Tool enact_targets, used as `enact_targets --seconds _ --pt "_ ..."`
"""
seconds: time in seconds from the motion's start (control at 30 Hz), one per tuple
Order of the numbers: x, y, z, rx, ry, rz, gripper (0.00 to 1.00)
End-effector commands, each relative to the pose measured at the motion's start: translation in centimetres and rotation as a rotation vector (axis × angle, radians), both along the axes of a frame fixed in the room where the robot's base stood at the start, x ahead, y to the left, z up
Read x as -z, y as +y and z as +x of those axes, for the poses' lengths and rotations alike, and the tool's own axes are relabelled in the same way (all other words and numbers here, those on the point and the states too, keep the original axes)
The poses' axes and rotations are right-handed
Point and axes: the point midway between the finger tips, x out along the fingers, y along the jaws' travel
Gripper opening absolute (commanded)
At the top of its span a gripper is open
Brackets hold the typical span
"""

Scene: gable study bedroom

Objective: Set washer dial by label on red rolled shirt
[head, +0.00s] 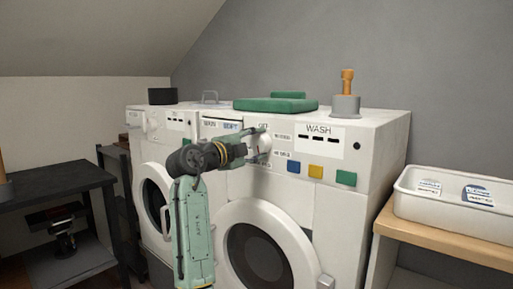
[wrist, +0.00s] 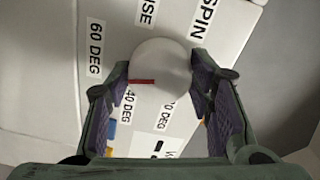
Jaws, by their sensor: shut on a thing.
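The washer dial (head: 264,144) is a round white knob on the front panel of the right-hand white washer (head: 365,160). My gripper (head: 256,146) is shut on it, one finger on each side. In the wrist view the dial (wrist: 163,68) sits between the fingers (wrist: 162,88), and its red pointer mark faces left, between the "60 DEG" label (wrist: 96,48) and the partly covered "40 DEG" label (wrist: 130,106). A "SPIN" label (wrist: 203,18) and a label ending in "ISE" (wrist: 146,12) stand around it. I cannot make out a red rolled shirt.
Blue, yellow and green buttons (head: 315,171) sit right of the dial. A folded green cloth (head: 275,104) and a grey holder (head: 346,106) are on top. A white tray (head: 455,218) with labelled items stands on a wooden bench at right. A dark table (head: 55,180) is at left.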

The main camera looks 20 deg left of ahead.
Motion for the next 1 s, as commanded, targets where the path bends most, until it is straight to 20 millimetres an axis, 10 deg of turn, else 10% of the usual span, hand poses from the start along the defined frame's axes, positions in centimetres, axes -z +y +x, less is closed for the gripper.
enact_targets --seconds 1.0 --pt "0.07 -0.03 0.01 0.001 -0.087 0.245 0.2"
